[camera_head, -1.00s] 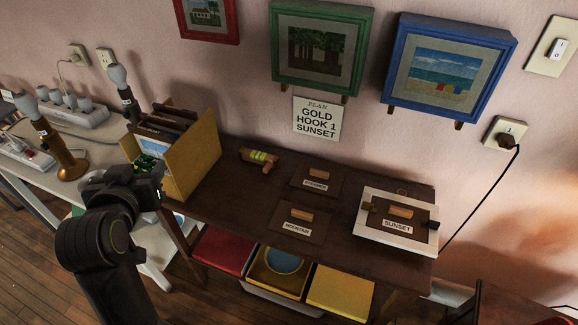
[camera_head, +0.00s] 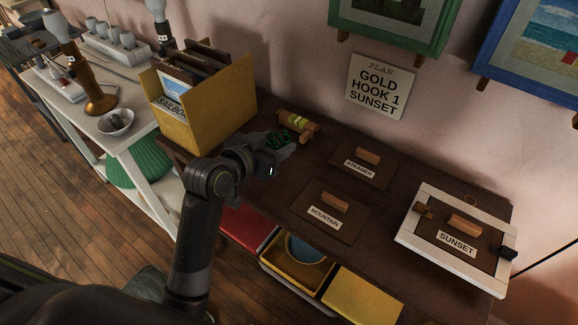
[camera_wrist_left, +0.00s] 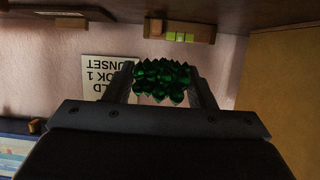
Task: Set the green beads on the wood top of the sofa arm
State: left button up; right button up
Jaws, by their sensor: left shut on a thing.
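The green beads (camera_wrist_left: 162,82) are a dark green, shiny cluster between the two fingers of my left gripper (camera_wrist_left: 160,90) in the left wrist view. In the head view my left gripper (camera_head: 280,143) is shut on the green beads (camera_head: 278,138). It holds them over the dark wood table, near a small wooden piece with green bands (camera_head: 298,124). The sofa arm cannot be made out in these frames. My right gripper is not in view.
A yellow box (camera_head: 205,124) of picture panels stands left of the gripper. Panels marked Steamer (camera_head: 362,162), Mountain (camera_head: 329,207) and Sunset (camera_head: 458,238) lie to the right. A white side table (camera_head: 112,143) holds a lamp and bowl. Wood floor (camera_head: 75,215) is clear at left.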

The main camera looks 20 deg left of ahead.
pick_arm(q)
notch_tip(320, 180, down, 5)
jog(key=shift+r+b, duration=0.2)
jog(key=shift+b, duration=0.35)
jog(key=shift+f, duration=0.55)
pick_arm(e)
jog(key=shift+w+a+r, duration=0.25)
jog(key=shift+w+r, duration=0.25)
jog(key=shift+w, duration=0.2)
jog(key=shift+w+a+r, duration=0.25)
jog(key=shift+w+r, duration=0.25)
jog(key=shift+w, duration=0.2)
pick_arm(q)
jog(key=shift+f, duration=0.1)
jog(key=o, duration=1)
